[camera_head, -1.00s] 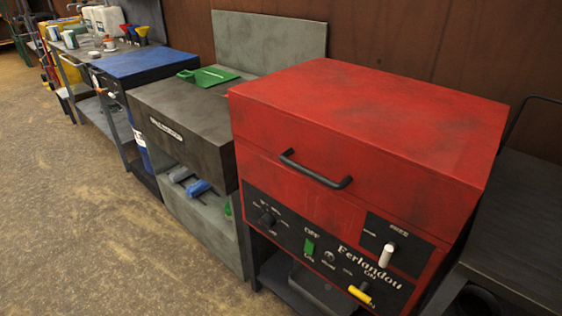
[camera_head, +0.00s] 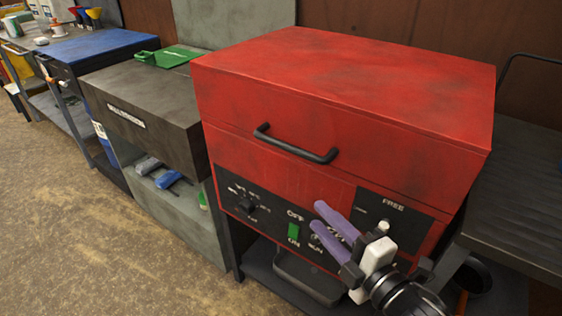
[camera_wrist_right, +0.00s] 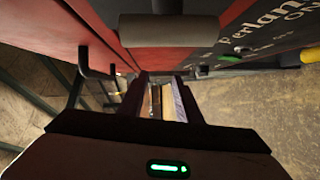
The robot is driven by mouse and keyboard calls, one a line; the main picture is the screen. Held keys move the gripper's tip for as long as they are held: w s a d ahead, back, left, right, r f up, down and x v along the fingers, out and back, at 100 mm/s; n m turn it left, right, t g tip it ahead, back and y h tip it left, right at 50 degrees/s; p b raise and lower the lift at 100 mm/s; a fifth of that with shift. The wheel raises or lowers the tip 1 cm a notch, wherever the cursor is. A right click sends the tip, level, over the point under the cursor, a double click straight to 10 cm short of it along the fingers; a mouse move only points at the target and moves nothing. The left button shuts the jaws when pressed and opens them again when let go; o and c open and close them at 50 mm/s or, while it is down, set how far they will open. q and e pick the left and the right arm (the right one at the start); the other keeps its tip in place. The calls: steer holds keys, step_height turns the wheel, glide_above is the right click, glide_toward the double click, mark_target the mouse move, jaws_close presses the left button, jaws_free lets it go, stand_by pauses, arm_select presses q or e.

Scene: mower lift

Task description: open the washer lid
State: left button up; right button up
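The red washer (camera_head: 300,180) stands at the right of the head view, and its red lid (camera_head: 345,85) lies flat and shut. A black bar handle (camera_head: 297,147) is on the lid's front face; it seems to show at the left of the right wrist view as a dark bent bar (camera_wrist_right: 83,62). My right gripper (camera_head: 317,217) is in front of the washer's control panel, below the handle and slightly right of it. Its two purple fingers are apart with nothing between them. It hides part of the panel. My left gripper is not in view.
A dark grey box unit (camera_head: 150,115) with a green item (camera_head: 175,56) on top stands left of the washer, with a blue-topped unit (camera_head: 95,45) beyond. A dark bench (camera_head: 525,215) is close on the right. The floor (camera_head: 90,240) in front is clear.

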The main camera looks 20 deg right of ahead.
mark_target(287, 144)
step_height(287, 144, up, 10)
steer(key=w+a+n+t+y+b, duration=0.1)
steer(key=n+t+y, duration=0.15)
steer(key=n, duration=0.65)
steer(key=x, duration=1)
steer(key=shift+a, duration=0.35)
steer(key=shift+c, duration=0.4)
jaws_close()
